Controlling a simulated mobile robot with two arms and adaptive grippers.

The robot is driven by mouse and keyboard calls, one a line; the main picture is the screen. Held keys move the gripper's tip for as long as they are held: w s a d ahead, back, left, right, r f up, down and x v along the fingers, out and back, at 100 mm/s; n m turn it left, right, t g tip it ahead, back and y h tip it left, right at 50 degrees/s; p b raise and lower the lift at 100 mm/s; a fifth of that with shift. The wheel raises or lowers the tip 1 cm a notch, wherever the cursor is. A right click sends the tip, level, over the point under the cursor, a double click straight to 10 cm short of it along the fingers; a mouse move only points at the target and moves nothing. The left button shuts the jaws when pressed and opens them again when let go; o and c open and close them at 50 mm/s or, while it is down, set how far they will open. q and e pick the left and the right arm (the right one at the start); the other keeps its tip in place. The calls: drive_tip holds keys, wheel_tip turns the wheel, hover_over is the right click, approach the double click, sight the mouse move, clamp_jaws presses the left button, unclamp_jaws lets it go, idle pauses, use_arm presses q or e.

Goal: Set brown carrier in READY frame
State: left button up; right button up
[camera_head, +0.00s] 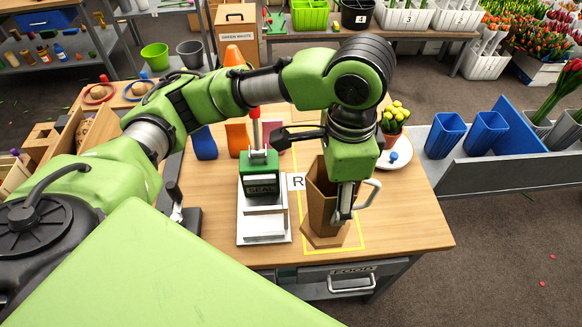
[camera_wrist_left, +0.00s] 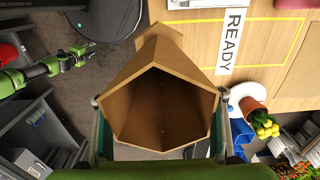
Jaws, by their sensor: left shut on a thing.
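The brown carrier (camera_head: 318,200) is an open-topped, faceted box with a flared base. My left gripper (camera_head: 345,208) is shut on its wall, at the right side in the head view. In the left wrist view the carrier's open mouth (camera_wrist_left: 160,110) faces the camera, and it is empty. The yellow READY frame (camera_head: 333,252) is marked on the wooden table. In the head view the carrier overlaps this frame; I cannot tell whether its base touches the table. The READY label (camera_wrist_left: 231,42) lies beside it. My right gripper (camera_wrist_left: 72,58) shows small in the left wrist view, its fingers unclear.
A green seal press (camera_head: 260,180) stands left of the frame. A potted yellow plant (camera_head: 394,118) and a white plate (camera_head: 397,155) are behind to the right. Blue (camera_head: 204,143) and orange (camera_head: 237,138) containers stand at the back. Blue buckets (camera_head: 446,134) sit on the right shelf.

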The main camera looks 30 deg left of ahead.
use_arm(q)
drive_tip(key=shift+a+f, duration=0.1)
drive_tip(key=w+a+f+p, duration=0.3)
drive_tip(key=w+a+f, duration=0.1)
drive_tip(key=w+f, duration=0.9)
drive_tip(key=shift+a, duration=0.15)
drive_tip(key=shift+w+p, duration=0.1)
drive_tip(key=shift+p, duration=0.2)
drive_tip(key=o, duration=1.5)
drive_tip(key=shift+f, duration=0.1)
drive_tip(key=shift+o, duration=0.2)
wheel_tip(320, 180, up, 12)
drive_tip(key=b, duration=0.2)
